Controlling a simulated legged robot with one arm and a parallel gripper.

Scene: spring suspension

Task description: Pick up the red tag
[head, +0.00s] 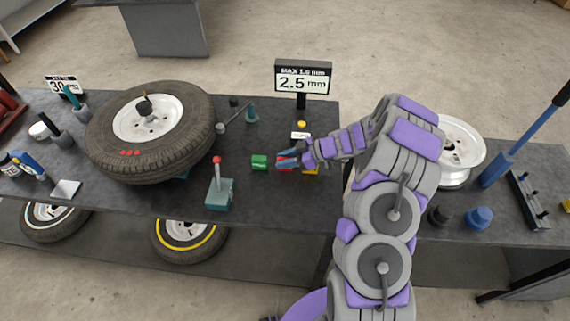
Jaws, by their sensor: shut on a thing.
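The red tag (284,169) is a small red piece on the dark bench, partly hidden by my gripper. My gripper (282,158) reaches in from the right with its blue-tipped fingers at the red tag. It is shut on the red tag. Whether the tag is lifted off the bench is too small to tell. A green cylinder (259,162) lies just left of the fingers, apart from them. A yellow and red piece (311,169) shows just to the right, partly covered by my gripper.
A tyre on a white rim (148,132) lies on the bench at left. A teal block with a red-knobbed lever (219,194) stands in front. A gauge sign (303,78) reading 2.5 mm stands behind. A bare rim (458,150) and a blue-handled tool (497,168) are at right.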

